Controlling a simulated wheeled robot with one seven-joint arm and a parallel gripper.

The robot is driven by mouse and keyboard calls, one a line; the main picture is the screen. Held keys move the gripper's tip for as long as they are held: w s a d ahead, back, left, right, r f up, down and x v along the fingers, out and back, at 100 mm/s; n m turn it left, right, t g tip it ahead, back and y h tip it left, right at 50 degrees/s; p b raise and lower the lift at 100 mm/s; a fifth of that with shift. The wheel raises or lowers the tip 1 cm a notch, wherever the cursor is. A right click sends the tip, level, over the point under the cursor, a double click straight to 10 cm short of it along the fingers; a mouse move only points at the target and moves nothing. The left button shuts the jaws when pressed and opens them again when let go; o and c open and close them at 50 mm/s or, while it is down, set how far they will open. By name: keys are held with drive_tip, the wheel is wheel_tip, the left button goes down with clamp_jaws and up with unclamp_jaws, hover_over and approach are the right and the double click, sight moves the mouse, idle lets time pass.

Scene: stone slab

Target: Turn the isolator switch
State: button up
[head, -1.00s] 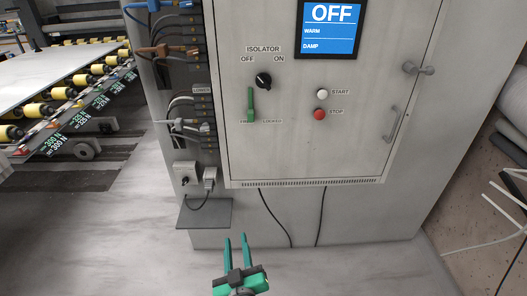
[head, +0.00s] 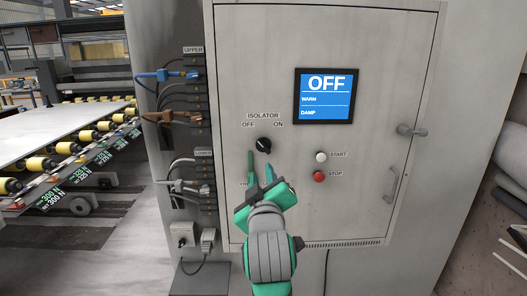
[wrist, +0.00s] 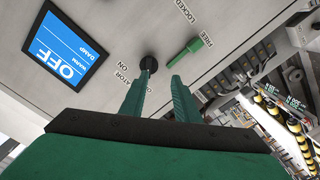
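The isolator switch (head: 263,145) is a round black knob on the cabinet door, between the OFF and ON labels. Its pointer direction is too small to tell. A green lever (head: 251,160) sits just below left of it; in the wrist view the lever (wrist: 186,50) has its end at the FREE label. My gripper (head: 260,170) is open, its fingers pointing at the panel just below the knob. In the wrist view my gripper (wrist: 161,72) has one fingertip overlapping the knob (wrist: 148,63) and the other near the lever. Contact cannot be told.
The screen (head: 325,96) reads OFF, WARM, DAMP. A white START button (head: 321,157) and a red STOP button (head: 319,176) are right of my gripper. Cable sockets (head: 190,120) line the cabinet's left side.

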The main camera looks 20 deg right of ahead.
sight(263, 148)
drive_tip(key=w+d+r, duration=0.1)
drive_tip(key=w, duration=0.2)
drive_tip(key=w+d+r, duration=0.1)
drive_tip(key=w, duration=0.2)
drive_tip(key=w+d+r, duration=0.1)
drive_tip(key=w, duration=0.3)
drive_tip(key=shift+d, duration=0.3)
drive_tip(key=shift+f, duration=0.1)
clamp_jaws()
